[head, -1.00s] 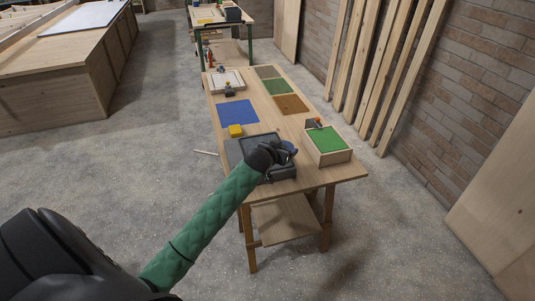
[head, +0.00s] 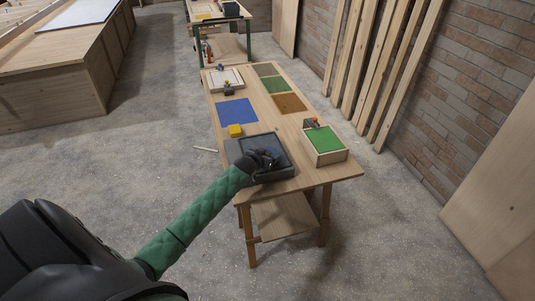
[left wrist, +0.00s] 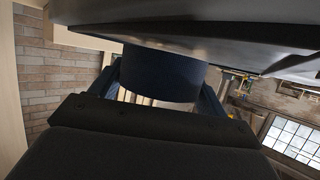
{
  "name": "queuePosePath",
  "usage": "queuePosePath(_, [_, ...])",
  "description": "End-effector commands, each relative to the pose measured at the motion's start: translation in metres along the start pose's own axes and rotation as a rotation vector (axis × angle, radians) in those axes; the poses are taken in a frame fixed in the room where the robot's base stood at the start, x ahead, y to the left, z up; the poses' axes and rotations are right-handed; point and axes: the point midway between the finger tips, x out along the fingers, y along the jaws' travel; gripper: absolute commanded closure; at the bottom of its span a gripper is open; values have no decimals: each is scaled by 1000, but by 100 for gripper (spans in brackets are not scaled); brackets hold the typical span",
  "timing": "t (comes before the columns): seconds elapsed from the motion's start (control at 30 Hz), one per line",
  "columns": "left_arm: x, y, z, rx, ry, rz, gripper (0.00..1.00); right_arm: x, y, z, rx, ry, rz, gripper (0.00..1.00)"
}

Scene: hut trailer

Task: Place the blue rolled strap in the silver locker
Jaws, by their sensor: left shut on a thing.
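My left gripper (head: 268,159) is low over a dark grey tray-like box (head: 285,173) at the near end of the wooden table. In the left wrist view, its two fingers stand on either side of a dark blue roll, the blue rolled strap (left wrist: 160,74), and are shut on it. The roll's upper end in that view meets or is overlapped by a large dark slab (left wrist: 200,32); I cannot tell whether they touch. In the head view the roll is mostly hidden by the gripper. I cannot make out a silver locker. My right gripper is not in view.
On the table are a yellow block (head: 236,131), a blue mat (head: 237,111), a green-topped wooden box (head: 324,142) right of the dark box, and a wooden tray (head: 226,80) farther back. Planks (head: 385,75) lean on the brick wall. The floor left of the table is mostly clear.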

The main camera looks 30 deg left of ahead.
Motion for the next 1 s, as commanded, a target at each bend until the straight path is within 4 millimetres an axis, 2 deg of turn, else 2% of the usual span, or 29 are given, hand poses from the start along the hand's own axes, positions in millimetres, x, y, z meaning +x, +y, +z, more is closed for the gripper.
queuePosePath(0.13, [2, 0, 5, 0, 1, 0, 53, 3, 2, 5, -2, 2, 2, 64])
queuePosePath(0.47, [3, 0, 8, -1, 1, 1, 53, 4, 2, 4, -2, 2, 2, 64])
queuePosePath(0.5, [3, 0, 8, -1, 0, 1, 19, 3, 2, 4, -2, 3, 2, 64])
queuePosePath(0.6, [3, 0, 8, -1, 0, 1, 3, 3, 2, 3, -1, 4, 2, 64])
queuePosePath(0.93, [2, 0, 4, 0, 1, 1, 3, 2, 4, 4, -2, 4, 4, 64])
queuePosePath(1.0, [-2, 0, 6, 0, 2, 1, 3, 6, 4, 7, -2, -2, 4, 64])
